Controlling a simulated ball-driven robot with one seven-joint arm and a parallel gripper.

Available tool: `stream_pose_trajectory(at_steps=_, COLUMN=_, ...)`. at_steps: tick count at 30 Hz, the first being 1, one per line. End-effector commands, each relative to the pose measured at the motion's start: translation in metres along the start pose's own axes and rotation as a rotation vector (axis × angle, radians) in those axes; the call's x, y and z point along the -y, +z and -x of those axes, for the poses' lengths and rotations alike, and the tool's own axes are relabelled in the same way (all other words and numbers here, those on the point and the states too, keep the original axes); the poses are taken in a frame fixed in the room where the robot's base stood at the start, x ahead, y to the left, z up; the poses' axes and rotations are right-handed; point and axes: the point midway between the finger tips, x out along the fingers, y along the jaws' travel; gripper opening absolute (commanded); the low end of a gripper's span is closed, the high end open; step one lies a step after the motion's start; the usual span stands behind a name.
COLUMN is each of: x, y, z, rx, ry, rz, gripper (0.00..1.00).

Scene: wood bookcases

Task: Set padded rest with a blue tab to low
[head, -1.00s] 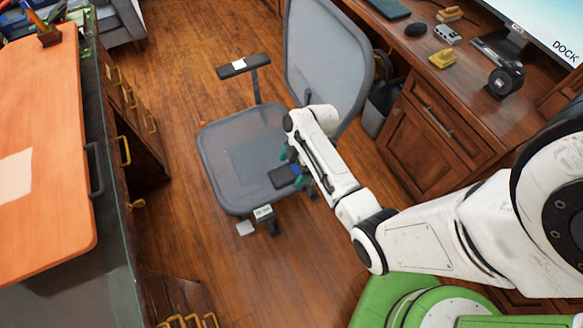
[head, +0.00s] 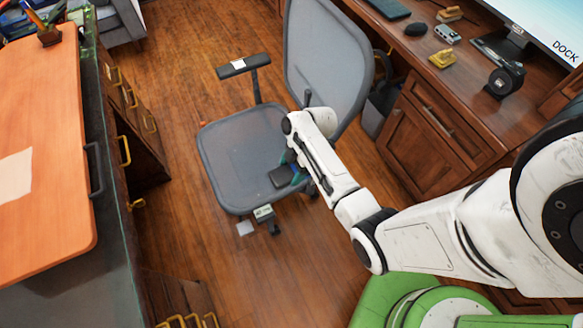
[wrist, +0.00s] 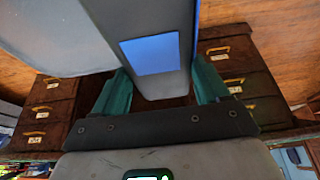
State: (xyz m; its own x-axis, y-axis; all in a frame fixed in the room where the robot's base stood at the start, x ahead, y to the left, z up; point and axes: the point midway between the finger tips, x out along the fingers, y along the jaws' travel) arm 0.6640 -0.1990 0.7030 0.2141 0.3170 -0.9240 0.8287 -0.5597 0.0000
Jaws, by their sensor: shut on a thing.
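The padded rest with the blue tab is a dark armrest (head: 281,178) on the near right side of the grey mesh chair (head: 235,150). In the wrist view the armrest (wrist: 140,15) runs between my fingers, with its square blue tab (wrist: 151,55) facing the camera. My gripper (wrist: 160,85) has teal fingers, one on each side of the pad, and is shut on it. In the head view my wrist partly covers the pad, and its support post is hidden.
The other armrest (head: 243,66), with a white tab, stands higher on the chair's far side. A wooden desk (head: 450,110) is at right, and a cabinet with an orange top (head: 50,160) is at left. Open wood floor (head: 180,80) lies between.

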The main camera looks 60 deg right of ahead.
Motion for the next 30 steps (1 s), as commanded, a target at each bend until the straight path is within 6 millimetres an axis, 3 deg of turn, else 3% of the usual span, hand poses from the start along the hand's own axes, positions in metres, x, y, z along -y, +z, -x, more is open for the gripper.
stream_pose_trajectory(at_steps=8, x=0.0, y=0.0, z=0.0, rx=0.0, ry=0.0, rz=0.0, gripper=0.2)
stream_pose_trajectory(at_steps=14, x=0.0, y=0.004, z=-0.009, rx=0.0, ry=0.0, rz=-0.001, gripper=0.2)
stream_pose_trajectory(at_steps=24, x=0.0, y=0.023, z=-0.055, rx=0.0, ry=-0.001, rz=0.0, gripper=0.2)
stream_pose_trajectory(at_steps=30, x=0.0, y=0.025, z=-0.06, rx=0.0, ry=0.0, rz=0.0, gripper=0.2)
